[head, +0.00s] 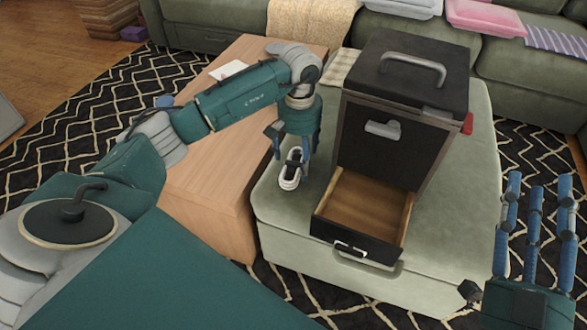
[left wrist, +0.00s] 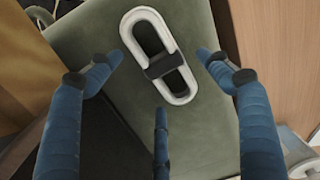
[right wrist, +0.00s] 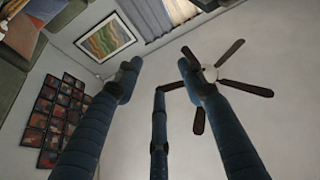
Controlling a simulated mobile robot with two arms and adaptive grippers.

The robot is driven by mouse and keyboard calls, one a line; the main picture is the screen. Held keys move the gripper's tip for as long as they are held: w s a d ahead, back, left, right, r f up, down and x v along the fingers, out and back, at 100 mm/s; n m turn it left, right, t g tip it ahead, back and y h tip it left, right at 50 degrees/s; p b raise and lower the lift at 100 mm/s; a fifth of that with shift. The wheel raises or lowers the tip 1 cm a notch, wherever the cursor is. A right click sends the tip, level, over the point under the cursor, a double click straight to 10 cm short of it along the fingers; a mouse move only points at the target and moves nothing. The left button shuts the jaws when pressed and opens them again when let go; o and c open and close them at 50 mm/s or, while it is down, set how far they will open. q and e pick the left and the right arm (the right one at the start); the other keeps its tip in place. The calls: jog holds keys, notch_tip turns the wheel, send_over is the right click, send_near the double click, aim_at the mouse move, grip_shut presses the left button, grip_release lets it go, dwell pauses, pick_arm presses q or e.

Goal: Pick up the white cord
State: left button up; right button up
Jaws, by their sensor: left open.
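The white cord (head: 290,170) is a coiled oval loop bound by a dark band. It lies on the green ottoman (head: 290,225), left of a black drawer box. In the left wrist view the cord (left wrist: 187,92) lies between my spread fingers, and no finger visibly grips it. My left gripper (head: 296,152) is open, pointing down just above the cord. The left gripper's blue fingers also show in the left wrist view (left wrist: 160,75). My right gripper (head: 540,200) is at the right edge with its fingers spread upward, open and empty; it also shows in the right wrist view (right wrist: 158,85).
The black drawer box (head: 405,95) stands on the ottoman close to my left gripper, its lower drawer (head: 365,205) pulled open. A wooden table (head: 205,185) adjoins the ottoman on the left. A green sofa (head: 500,65) runs along the back.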

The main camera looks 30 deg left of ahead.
pick_arm(q)
jog(key=shift+f, duration=0.6)
jog(key=c, duration=1.3)
pick_arm(e)
jog(key=shift+s+r+t, duration=0.25)
jog(key=shift+r, duration=0.25)
jog(key=shift+s+r+t, duration=0.2)
jog(key=shift+r+t, duration=0.05)
jog(key=shift+r, duration=0.2)
pick_arm(q)
jog(key=shift+r, duration=0.1)
